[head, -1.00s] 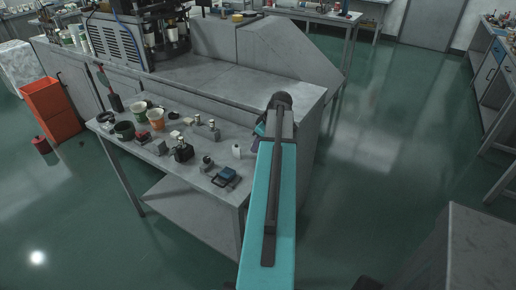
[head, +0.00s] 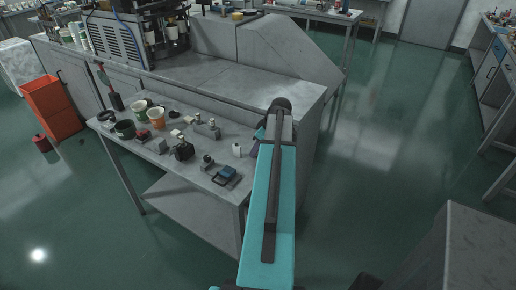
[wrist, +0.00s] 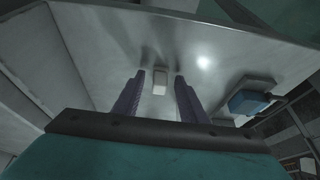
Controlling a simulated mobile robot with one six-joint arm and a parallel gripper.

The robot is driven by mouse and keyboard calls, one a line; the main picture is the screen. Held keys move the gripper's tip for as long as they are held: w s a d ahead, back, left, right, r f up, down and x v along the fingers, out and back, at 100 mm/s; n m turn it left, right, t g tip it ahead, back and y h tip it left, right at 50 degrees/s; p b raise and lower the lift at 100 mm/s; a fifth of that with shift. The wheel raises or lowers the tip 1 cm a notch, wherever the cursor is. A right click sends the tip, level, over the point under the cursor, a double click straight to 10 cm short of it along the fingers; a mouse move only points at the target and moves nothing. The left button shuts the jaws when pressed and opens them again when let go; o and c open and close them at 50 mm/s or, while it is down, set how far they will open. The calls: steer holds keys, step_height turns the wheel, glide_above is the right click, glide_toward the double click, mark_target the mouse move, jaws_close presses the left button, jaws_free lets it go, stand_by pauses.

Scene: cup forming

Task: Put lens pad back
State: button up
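A small white block-like item (head: 236,150) stands near the right end of the worktable (head: 215,196). It may be the lens pad, but I cannot tell for sure. In the wrist view the white item (wrist: 160,82) shows between the two purple fingers of my gripper (wrist: 159,76). The gripper is open, with a gap on each side of the item; how far ahead of the fingertips it stands is unclear. In the head view my arm hides most of the gripper. A blue item on a dark frame (head: 226,174) lies nearer the table's front edge; its blue part also shows in the wrist view (wrist: 250,101).
Several small items, including a black bottle (head: 183,150), a green cup (head: 138,113) and an orange cup (head: 156,117), stand further left on the table. A grey machine cabinet (head: 225,75) rises behind it.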

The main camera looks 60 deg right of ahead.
steer(key=shift+r, duration=0.25)
steer(key=b+v, duration=0.2)
steer(key=v, duration=0.9)
steer(key=shift+s+r, duration=0.15)
steer(key=shift+r, duration=0.25)
steer(key=shift+r, duration=0.1)
stand_by(0.7)
